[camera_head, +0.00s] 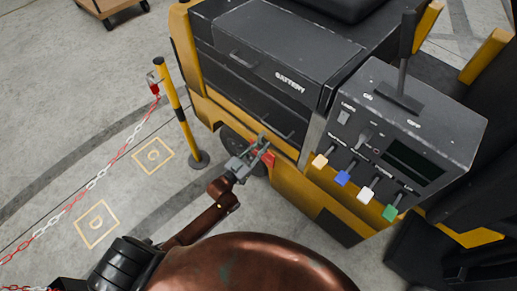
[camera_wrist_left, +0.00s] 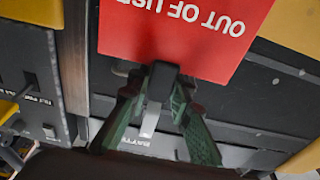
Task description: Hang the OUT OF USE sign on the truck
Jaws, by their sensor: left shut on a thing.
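The red OUT OF USE sign (camera_wrist_left: 190,32) fills the top of the left wrist view, with its white lettering upside down. In the head view the left gripper (camera_head: 256,151) is at the side of the truck (camera_head: 290,62), below the battery cover, and only a small red part of the sign (camera_head: 267,158) shows. I cannot tell whether the sign touches the truck. The truck is yellow and dark grey, with a control panel (camera_head: 405,135) of coloured levers. My right gripper is not in view.
A yellow and black post (camera_head: 180,112) stands left of the truck, with a red and white chain (camera_head: 92,184) running from it to the lower left. Yellow squares (camera_head: 153,155) mark the floor. A cart (camera_head: 108,7) stands at the top left. Floor between chain and cart is clear.

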